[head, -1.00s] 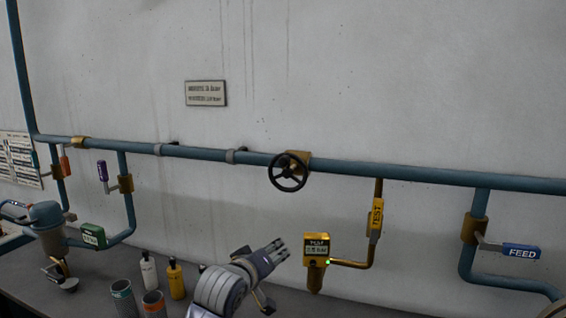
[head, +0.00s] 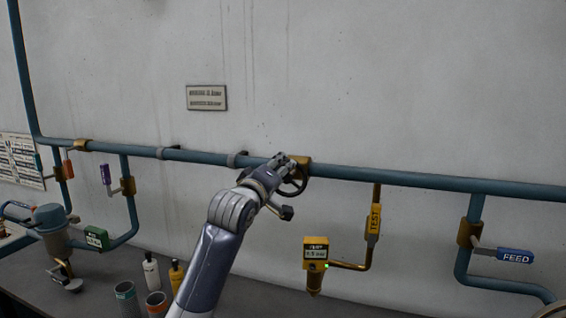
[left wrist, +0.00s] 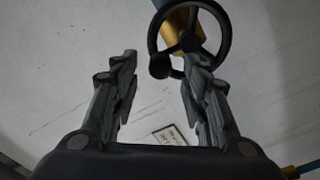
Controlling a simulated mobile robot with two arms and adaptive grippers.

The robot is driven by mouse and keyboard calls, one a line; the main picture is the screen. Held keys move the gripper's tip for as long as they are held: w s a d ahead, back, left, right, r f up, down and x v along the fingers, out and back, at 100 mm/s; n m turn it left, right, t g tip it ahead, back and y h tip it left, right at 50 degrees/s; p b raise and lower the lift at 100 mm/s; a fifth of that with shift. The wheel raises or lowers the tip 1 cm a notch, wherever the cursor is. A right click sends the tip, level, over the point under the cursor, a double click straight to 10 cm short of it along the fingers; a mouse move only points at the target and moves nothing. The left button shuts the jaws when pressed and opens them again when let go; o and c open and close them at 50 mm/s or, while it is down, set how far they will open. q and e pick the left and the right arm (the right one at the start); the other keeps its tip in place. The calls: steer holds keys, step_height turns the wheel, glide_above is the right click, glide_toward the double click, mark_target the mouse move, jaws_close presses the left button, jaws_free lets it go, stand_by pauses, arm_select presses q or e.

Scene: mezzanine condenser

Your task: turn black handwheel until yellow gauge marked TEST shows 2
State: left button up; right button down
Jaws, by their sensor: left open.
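The black handwheel (head: 297,182) sits on a brass valve on the blue horizontal pipe; my left gripper partly hides it in the head view. In the left wrist view the handwheel (left wrist: 226,38) with its knob shows at the top, beyond the fingertips. My left gripper (head: 283,160) is open in front of the wheel; its two fingers (left wrist: 158,75) are spread with nothing between them. I cannot tell whether it touches the rim. The yellow TEST gauge (head: 316,243) has a small display whose digits are too small to read surely, and a green light. My right gripper is not in view.
A yellow TEST lever (head: 374,220) hangs on the brass branch right of the gauge. A blue FEED lever (head: 513,256) is farther right. Bottles (head: 151,271) and open cups (head: 126,297) stand on the bench at the lower left.

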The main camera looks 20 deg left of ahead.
mark_target(285, 181)
arm_select(q)
steer(key=shift+w+p, duration=0.55)
steer(key=shift+w, duration=1.3)
steer(key=shift+d, duration=0.1)
jaws_close()
